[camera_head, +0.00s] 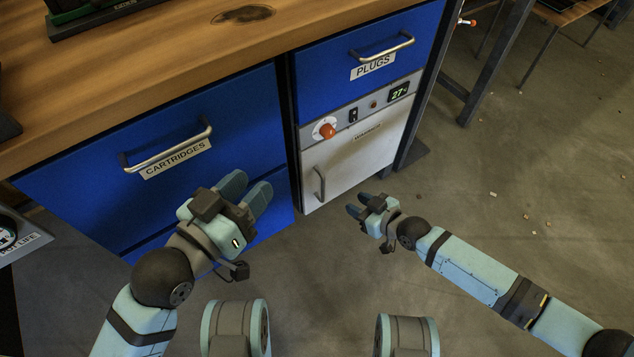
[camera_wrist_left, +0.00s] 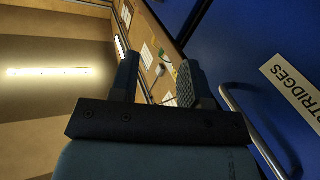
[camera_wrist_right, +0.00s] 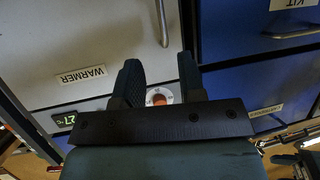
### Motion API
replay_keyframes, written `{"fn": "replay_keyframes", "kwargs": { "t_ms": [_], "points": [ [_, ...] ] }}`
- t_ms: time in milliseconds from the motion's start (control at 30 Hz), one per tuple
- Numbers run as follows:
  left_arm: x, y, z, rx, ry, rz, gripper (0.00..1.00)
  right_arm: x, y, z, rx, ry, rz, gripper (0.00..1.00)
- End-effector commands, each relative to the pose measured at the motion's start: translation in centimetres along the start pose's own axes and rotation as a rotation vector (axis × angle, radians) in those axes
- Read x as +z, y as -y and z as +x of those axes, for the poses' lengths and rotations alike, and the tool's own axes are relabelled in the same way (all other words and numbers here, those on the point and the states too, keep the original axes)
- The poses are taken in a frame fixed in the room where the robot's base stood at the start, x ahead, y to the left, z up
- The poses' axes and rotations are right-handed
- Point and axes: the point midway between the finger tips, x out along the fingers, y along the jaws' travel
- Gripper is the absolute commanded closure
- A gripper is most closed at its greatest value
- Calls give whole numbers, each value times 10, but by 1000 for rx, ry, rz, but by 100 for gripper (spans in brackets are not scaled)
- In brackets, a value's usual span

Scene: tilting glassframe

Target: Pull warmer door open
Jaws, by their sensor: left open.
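The white warmer door (camera_head: 350,160) is shut under the control strip, with a vertical grey handle (camera_head: 320,183) at its left side. In the right wrist view the door (camera_wrist_right: 60,40) and its handle (camera_wrist_right: 163,22) show upside down, with the WARMER label (camera_wrist_right: 82,75). My right gripper (camera_head: 355,204) is open and empty, in front of the door and right of the handle, apart from it. My left gripper (camera_head: 248,188) is open and empty in front of the blue cartridges drawer (camera_head: 80,195), left of the warmer.
The control strip (camera_head: 345,118) has an orange knob (camera_head: 327,131) and a lit display (camera_head: 399,92). The blue plugs drawer (camera_head: 330,80) is above it. A wooden worktop (camera_head: 150,60) covers the cabinet. A dark metal leg (camera_head: 495,60) stands right; the floor (camera_head: 510,190) is mostly free.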

Motion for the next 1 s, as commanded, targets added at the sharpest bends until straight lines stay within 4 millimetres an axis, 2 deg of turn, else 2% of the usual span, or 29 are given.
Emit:
{"fn": "replay_keyframes", "kwargs": {
  "t_ms": [133,233,600,800,1000],
  "points": [
    [10,1,1,4,25,0,57,1,0,16,-1,-2,1,63],
    [19,4,2,8,48,9,57,2,1,34,-1,-3,2,63],
    [12,22,11,5,-64,214,57,2,1,111,-1,-2,1,63],
    [7,26,14,2,-104,281,57,1,1,132,-1,-1,1,63],
    [4,27,15,3,-114,305,57,-1,0,137,-1,0,0,63]
  ]
}}
